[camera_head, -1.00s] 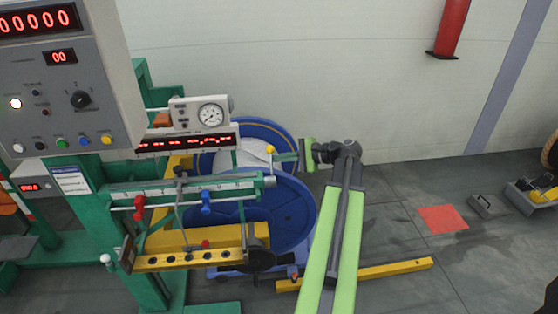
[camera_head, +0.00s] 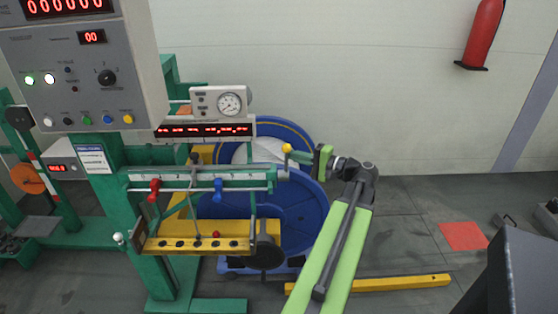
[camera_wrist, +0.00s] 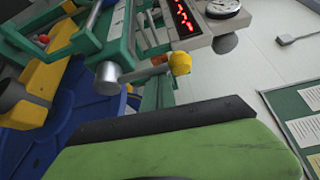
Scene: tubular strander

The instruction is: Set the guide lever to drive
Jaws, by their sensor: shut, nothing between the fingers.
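The guide lever, a short grey rod with a yellow knob (camera_head: 287,148), sits at the right end of the green traverse beam (camera_head: 235,181). In the wrist view its yellow knob (camera_wrist: 180,62) is just beyond my gripper, beside the beam's grey round end (camera_wrist: 107,73). My gripper (camera_head: 314,160) is shut and empty, just right of the knob, with a small gap seeming to lie between them. In the wrist view the green and black finger (camera_wrist: 150,122) fills the lower part. Whether it touches the lever is unclear.
A grey control panel (camera_head: 75,65) stands at upper left. A pressure gauge (camera_head: 230,103) and a red display (camera_head: 203,131) sit above the beam. Blue reels (camera_head: 300,215) are behind and below. Red and blue handles hang on the rod. A yellow bar (camera_head: 400,283) lies on the floor.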

